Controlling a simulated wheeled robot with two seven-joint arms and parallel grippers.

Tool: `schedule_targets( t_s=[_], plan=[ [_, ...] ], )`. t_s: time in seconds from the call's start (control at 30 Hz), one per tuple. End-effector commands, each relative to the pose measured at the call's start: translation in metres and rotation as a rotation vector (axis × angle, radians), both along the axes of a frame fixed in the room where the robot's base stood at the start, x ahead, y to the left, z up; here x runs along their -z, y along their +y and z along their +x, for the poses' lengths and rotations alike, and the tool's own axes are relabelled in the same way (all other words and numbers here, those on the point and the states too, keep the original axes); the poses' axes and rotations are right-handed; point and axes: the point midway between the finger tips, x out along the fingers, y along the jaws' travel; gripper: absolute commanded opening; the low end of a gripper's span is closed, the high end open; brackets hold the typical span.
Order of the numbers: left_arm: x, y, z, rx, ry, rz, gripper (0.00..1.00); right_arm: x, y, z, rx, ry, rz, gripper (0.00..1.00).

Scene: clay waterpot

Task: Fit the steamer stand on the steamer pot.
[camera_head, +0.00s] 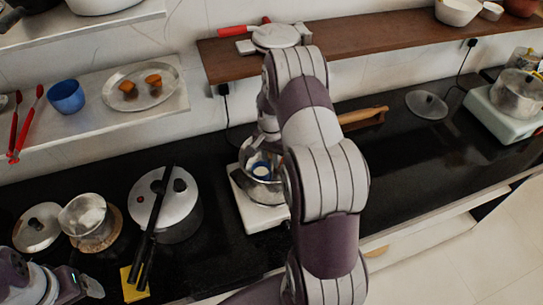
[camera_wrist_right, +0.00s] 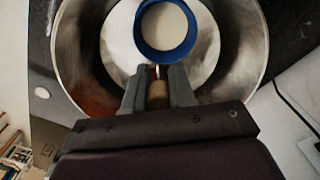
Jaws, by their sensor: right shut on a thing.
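The steamer pot (camera_wrist_right: 236,45) is a round metal pot, and its wall encircles the fingertips in the right wrist view. In the head view the pot (camera_head: 277,186) stands on a white stove, partly hidden by my right arm. A blue-rimmed round piece with a pale middle, seemingly the steamer stand (camera_wrist_right: 167,56), lies within the pot's outline; it shows small in the head view (camera_head: 261,170). My right gripper (camera_wrist_right: 158,88) is shut on a small brownish part next to the blue rim. Whether the stand touches the pot is unclear. My left gripper (camera_head: 82,284) is at lower left, its jaws unclear.
A pressure cooker (camera_head: 183,205) with a black handle, a small metal pot (camera_head: 85,215) and a lid (camera_head: 40,226) stand left on the black counter. A glass lid (camera_head: 427,104) lies at the right. The counter right of my arm is mostly clear.

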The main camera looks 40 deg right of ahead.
Motion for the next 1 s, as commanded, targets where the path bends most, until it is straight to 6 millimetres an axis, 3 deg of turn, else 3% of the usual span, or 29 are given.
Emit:
schedule_targets(
  t_s=[1.0],
  plan=[
    [0.008,0.000,0.000,0.000,0.000,0.000,0.79,0.015,0.000,0.001,0.000,-0.001,0.000,0.00]
  ],
)
